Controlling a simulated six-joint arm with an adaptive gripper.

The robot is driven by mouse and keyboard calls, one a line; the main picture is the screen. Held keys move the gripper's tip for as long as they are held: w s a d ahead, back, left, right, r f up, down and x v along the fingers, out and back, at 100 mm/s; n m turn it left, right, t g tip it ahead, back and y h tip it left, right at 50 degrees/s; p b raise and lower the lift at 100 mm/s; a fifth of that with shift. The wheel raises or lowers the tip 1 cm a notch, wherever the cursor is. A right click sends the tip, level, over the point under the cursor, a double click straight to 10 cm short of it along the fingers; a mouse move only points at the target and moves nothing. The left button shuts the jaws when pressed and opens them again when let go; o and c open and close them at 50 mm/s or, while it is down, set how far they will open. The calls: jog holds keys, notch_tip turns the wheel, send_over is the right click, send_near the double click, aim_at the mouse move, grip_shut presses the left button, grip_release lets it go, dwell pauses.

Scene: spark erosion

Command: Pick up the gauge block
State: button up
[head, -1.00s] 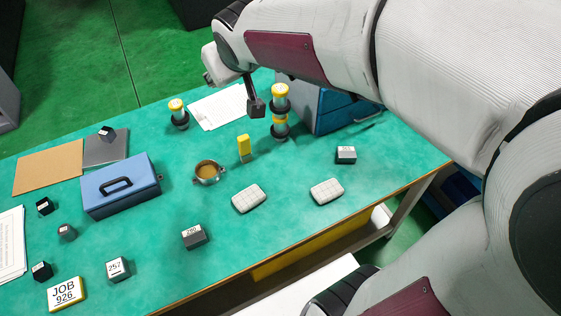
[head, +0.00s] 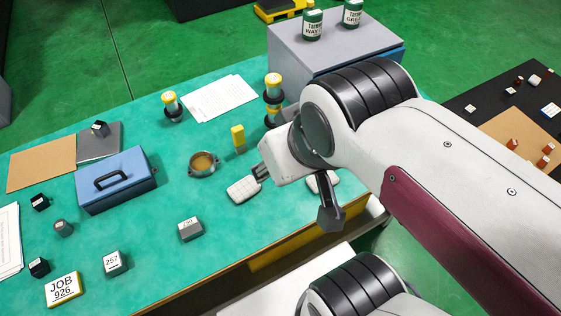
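Several small dark and grey blocks with pale labels lie on the green bench; I cannot tell which is the gauge block. One block (head: 190,229) lies at the front middle, and another marked 257 (head: 115,263) lies farther left. Three smaller ones, a block (head: 40,202), a grey piece (head: 63,228) and a block (head: 39,267), lie at the left. Another block (head: 99,128) sits on the grey plate. My gripper (head: 296,194) hangs over the bench's right part, apart from these blocks. Its fingers are partly hidden, and no held object shows.
A blue box with handle (head: 115,182), round brass-coloured cup (head: 204,163), yellow piece (head: 238,138), white ribbed pad (head: 243,189), yellow-topped posts and JOB 926 sign (head: 63,289) stand around. A grey cabinet (head: 330,48) stands behind. My arm covers the right side. Front-left bench has clear patches.

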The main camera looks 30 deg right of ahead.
jog(key=shift+s+f, duration=0.1)
jog(key=shift+s, duration=0.2)
jog(key=shift+o, duration=0.5)
